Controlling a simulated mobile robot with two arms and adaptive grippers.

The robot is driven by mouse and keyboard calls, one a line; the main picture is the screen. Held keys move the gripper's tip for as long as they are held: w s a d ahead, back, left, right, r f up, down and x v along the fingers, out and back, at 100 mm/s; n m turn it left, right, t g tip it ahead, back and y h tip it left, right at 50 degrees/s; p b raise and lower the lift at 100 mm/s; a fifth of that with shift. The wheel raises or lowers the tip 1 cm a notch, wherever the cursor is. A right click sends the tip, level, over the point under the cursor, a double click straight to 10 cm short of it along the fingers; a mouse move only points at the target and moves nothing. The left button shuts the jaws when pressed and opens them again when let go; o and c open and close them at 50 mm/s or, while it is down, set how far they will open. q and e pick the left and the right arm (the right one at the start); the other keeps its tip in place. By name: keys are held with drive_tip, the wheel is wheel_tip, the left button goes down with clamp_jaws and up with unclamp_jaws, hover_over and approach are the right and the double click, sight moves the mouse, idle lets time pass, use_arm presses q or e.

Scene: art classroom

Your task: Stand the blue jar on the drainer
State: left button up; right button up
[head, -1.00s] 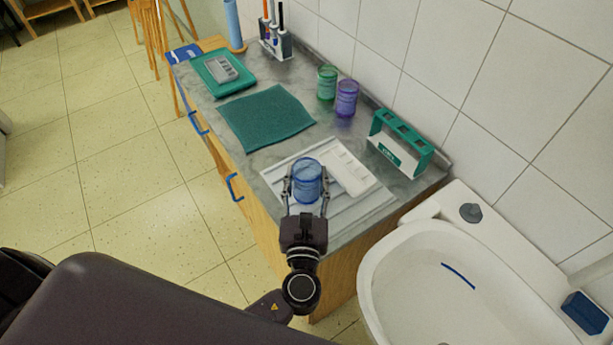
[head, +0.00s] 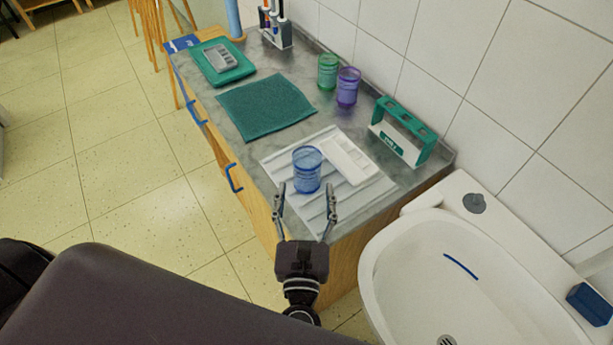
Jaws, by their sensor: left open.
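The blue jar (head: 307,170) is a see-through blue cup standing upright on the drainer (head: 283,164), a pale ribbed board at the near end of the counter. My left gripper (head: 305,192) is open and empty, its two fingers apart just on the near side of the jar. The fingers appear clear of the jar. A white palette tray (head: 349,160) lies on the drainer to the right of the jar. My right gripper is not in view.
A green-and-white rack (head: 403,133) stands right of the drainer. A green jar (head: 327,72) and a purple jar (head: 347,88) stand by the wall. A teal cloth (head: 265,107) lies behind the drainer. A white sink (head: 450,270) is at the right.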

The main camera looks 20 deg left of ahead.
use_arm(q)
drive_tip(key=shift+b+v, duration=0.3)
drive_tip(key=shift+v, duration=1.8)
